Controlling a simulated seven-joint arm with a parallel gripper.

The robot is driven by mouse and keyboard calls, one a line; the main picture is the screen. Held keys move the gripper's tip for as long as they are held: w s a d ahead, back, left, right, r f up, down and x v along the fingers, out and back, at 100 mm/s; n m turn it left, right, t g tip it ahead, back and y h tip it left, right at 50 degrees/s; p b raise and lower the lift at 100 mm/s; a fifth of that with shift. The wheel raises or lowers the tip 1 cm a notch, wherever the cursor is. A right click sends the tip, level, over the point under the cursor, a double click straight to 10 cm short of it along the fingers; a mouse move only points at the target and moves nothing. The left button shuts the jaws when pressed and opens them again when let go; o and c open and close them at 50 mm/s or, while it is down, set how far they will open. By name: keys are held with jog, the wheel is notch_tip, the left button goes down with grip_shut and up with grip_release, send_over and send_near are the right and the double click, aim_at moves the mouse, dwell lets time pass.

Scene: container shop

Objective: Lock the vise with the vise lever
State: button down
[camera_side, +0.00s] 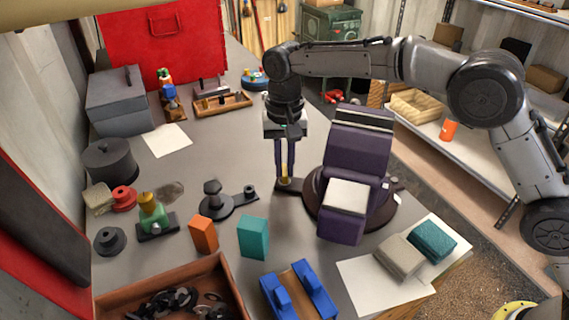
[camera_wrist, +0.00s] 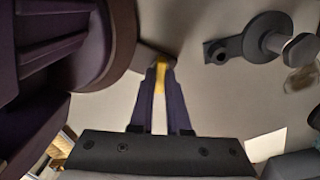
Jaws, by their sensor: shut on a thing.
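The vise (camera_side: 357,150) is dark purple and stands on a round dark brown base on the grey bench. A pale block (camera_side: 347,197) sits at its front. The vise lever (camera_side: 291,187) is a short dark arm reaching left from the base, with a yellow upright handle at its outer end. My gripper (camera_side: 284,174) points down over that end, its two purple fingers shut on the yellow handle. In the wrist view the yellow handle (camera_wrist: 160,82) shows between the fingers, and the vise fills the left side. The handle's lower end is partly hidden.
A dark clamp-like part (camera_side: 214,200) stands left of the lever. An orange block (camera_side: 203,235), a teal block (camera_side: 254,237) and blue jaws (camera_side: 315,289) stand in front. A grey block (camera_side: 399,256) lies on white paper at right.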

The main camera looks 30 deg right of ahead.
aim_at(284, 169)
jog(key=m, duration=0.5)
jog(key=shift+m, duration=0.3)
jog(key=m, duration=0.4)
jog(key=shift+r+m, duration=0.1)
jog(key=shift+m, duration=0.3)
jog(key=c, duration=0.9)
grip_release()
jog(key=shift+r, duration=6.85)
